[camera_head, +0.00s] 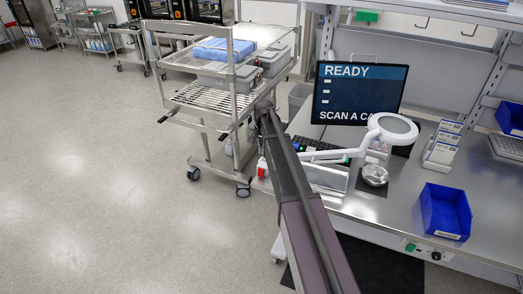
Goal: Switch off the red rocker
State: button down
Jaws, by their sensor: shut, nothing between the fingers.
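My arm reaches up from the bottom of the view, and my gripper (265,107) shows small and dark at its far end, in front of the steel cart. It looks shut and empty. A small red and white item (262,168) sits by the left end of the bench, just left of my arm and partly hidden by it. I cannot tell whether it is the red rocker. A green switch (410,247) and a black knob (436,255) are on the bench's front rail, at right. No clear red rocker can be made out.
The steel bench (385,205) carries a monitor (358,93), a magnifier lamp (393,128), a metal bowl (375,175) and a blue bin (445,212). A wheeled cart (205,97) with grey boxes stands behind my gripper. The floor at left is clear.

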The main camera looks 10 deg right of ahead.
notch_tip(320, 180, up, 6)
jog(key=f+p, duration=0.1)
jog(key=p, duration=0.4)
send_over(261, 169)
jog(key=w+d, duration=0.1)
jog(key=shift+w+r, duration=0.1)
jog(key=shift+r, duration=0.15)
jog(key=shift+w+d+r, duration=0.1)
jog(key=shift+w+d, duration=0.1)
jog(key=shift+w, duration=0.1)
dwell(0.3)
dwell(0.4)
jog(key=f+b, duration=0.4)
jog(key=s+a+f+b, duration=0.1)
jog(key=f+b, duration=0.8)
jog(key=b, duration=0.1)
jog(key=shift+s+a+f, duration=0.2)
jog(key=shift+s+f, duration=0.15)
jog(key=shift+f, duration=0.05)
dwell(0.3)
dwell(0.4)
